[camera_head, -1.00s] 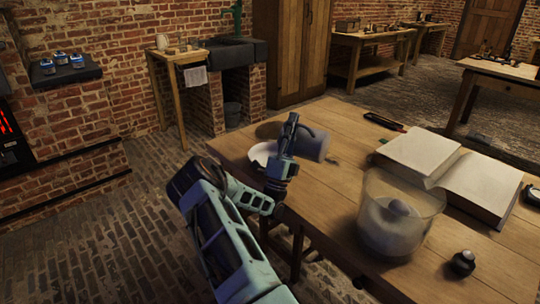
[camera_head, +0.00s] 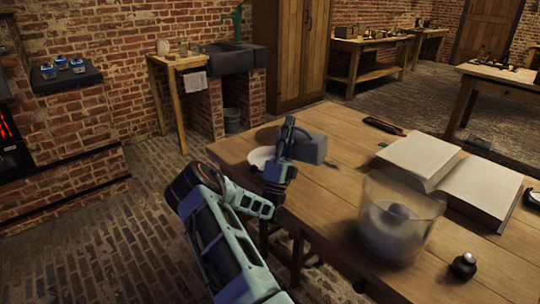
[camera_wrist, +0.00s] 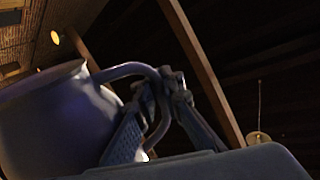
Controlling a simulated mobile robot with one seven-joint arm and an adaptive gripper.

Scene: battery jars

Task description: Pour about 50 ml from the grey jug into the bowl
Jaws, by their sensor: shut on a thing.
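The grey jug (camera_head: 312,147) is over the wooden table, on the right side of my gripper. My gripper (camera_head: 288,127) is shut on the jug's handle, which shows in the wrist view (camera_wrist: 132,72) running between the fingers (camera_wrist: 155,105). The jug's body (camera_wrist: 50,125) fills the left of the wrist view and looks tilted there. The white bowl (camera_head: 259,156) stands on the table near its left corner, left of my gripper and partly hidden by it. I cannot see the bowl's contents, the jug's contents or any stream.
On the table (camera_head: 330,190) stand a large clear glass jar (camera_head: 403,222) with a pale round thing inside, an open book (camera_head: 450,172), and a small dark object (camera_head: 463,265) at the front right. A dark, long thing (camera_head: 383,126) lies at the back. The middle of the table is clear.

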